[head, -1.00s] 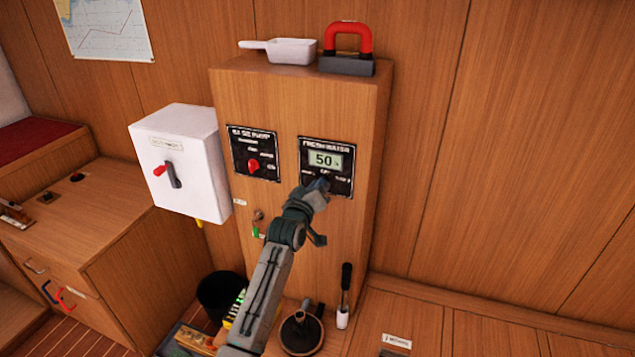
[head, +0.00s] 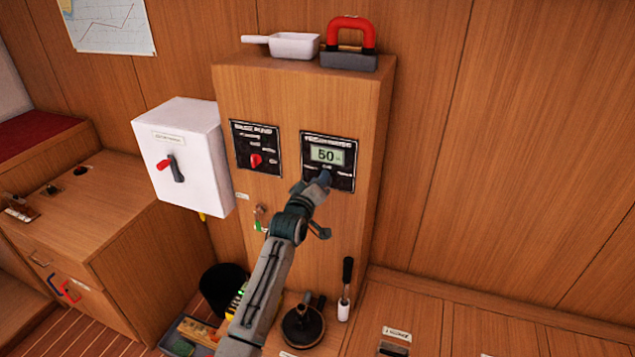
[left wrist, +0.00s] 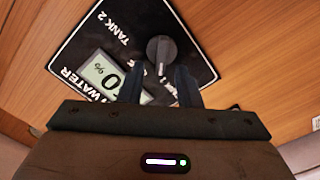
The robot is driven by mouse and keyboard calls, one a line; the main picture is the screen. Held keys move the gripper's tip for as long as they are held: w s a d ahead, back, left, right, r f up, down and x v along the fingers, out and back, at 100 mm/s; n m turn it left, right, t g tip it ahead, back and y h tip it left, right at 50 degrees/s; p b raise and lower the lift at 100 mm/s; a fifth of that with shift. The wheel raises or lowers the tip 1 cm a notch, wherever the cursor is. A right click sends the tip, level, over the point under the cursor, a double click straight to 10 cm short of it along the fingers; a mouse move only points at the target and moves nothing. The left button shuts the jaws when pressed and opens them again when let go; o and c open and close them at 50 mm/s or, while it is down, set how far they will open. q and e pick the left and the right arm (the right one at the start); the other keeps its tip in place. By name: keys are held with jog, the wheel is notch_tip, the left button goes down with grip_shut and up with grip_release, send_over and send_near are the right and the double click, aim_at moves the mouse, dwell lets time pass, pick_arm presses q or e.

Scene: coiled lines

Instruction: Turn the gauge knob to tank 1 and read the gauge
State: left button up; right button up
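The fresh water gauge panel (head: 343,181) is a black plate on the front of the wooden cabinet. Its display (head: 325,155) reads 50. In the left wrist view the dark round knob (left wrist: 160,48) sits beside the display (left wrist: 101,72), near the "TANK 2" label. My left gripper (head: 323,178) is in front of the panel's lower part and hides the knob in the head view. In the left wrist view its fingers (left wrist: 160,72) are apart, with the knob's near end at the gap between the tips. I cannot tell if they touch it. My right gripper is not in view.
A bilge pump panel (head: 255,148) with a red knob is to the left. A white switch box (head: 184,150) hangs further left. A white scoop (head: 294,46) and a red-handled magnet (head: 350,42) lie on the cabinet top. A black bucket (head: 222,285) stands below.

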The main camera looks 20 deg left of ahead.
pick_arm(q)
jog(key=s+b, duration=0.2)
jog(key=s, duration=0.8)
jog(key=shift+s+a+b, duration=0.2)
jog(key=shift+s+b, duration=0.1)
jog(key=shift+s, duration=0.1)
